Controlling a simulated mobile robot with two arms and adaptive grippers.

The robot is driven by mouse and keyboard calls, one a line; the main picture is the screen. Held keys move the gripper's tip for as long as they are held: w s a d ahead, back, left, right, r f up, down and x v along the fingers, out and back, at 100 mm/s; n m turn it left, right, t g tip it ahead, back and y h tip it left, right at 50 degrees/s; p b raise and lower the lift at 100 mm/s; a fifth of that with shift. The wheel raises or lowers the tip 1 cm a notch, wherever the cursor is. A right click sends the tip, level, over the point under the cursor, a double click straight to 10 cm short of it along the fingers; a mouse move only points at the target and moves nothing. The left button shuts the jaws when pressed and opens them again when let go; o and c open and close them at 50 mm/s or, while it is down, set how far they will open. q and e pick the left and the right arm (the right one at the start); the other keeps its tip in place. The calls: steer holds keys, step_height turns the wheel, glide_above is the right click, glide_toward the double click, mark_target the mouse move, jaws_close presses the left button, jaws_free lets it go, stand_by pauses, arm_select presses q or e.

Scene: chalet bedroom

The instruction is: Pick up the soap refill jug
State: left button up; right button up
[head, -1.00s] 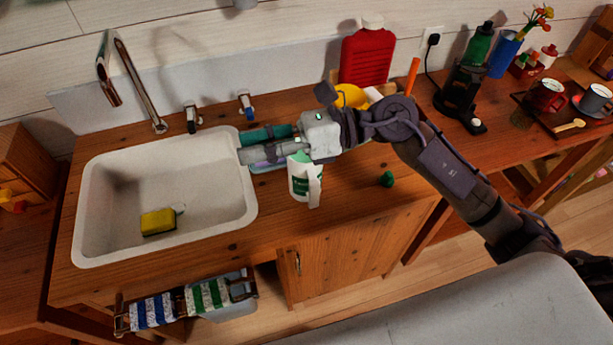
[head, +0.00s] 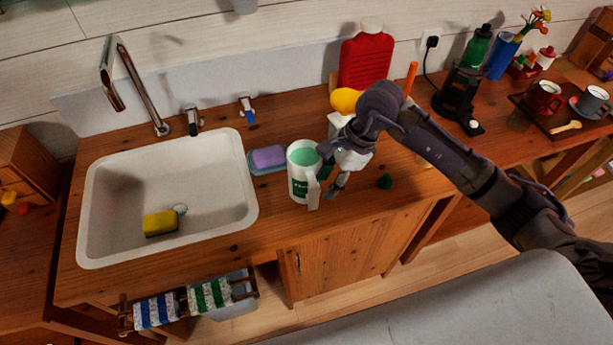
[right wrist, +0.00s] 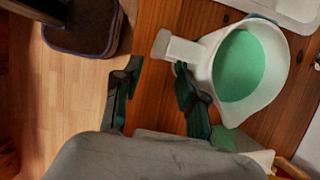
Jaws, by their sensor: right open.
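The soap refill jug (head: 299,183) is a white jug with green liquid, upright on the wooden counter right of the sink. Its handle (head: 313,193) faces the front right. My right gripper (head: 330,175) is open and empty, pointing down close to the jug's right side. In the right wrist view the jug (right wrist: 278,75) is at upper right, seen from above, its handle (right wrist: 178,47) pointing left. The open fingers (right wrist: 157,97) lie below and left of the handle, one finger close to it. Whether that finger touches the jug cannot be told. My left gripper is not in view.
A purple soap (head: 269,156) on a teal dish lies left of the jug. The white sink (head: 100,215) holds a yellow sponge (head: 160,223). A red container (head: 366,62) and a yellow object (head: 345,100) stand behind my arm.

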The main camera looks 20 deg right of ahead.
mark_target(315, 198)
steer(key=a+f+p, duration=0.1)
steer(key=f, duration=0.1)
steer(key=a+f+p, duration=0.1)
steer(key=f, duration=0.1)
steer(key=shift+s+a, duration=0.4)
steer(key=shift+a+f+p, duration=0.15)
steer(key=shift+f+p, duration=0.15)
steer(key=shift+f, duration=0.1)
jaws_close()
steer(key=shift+w, duration=0.1)
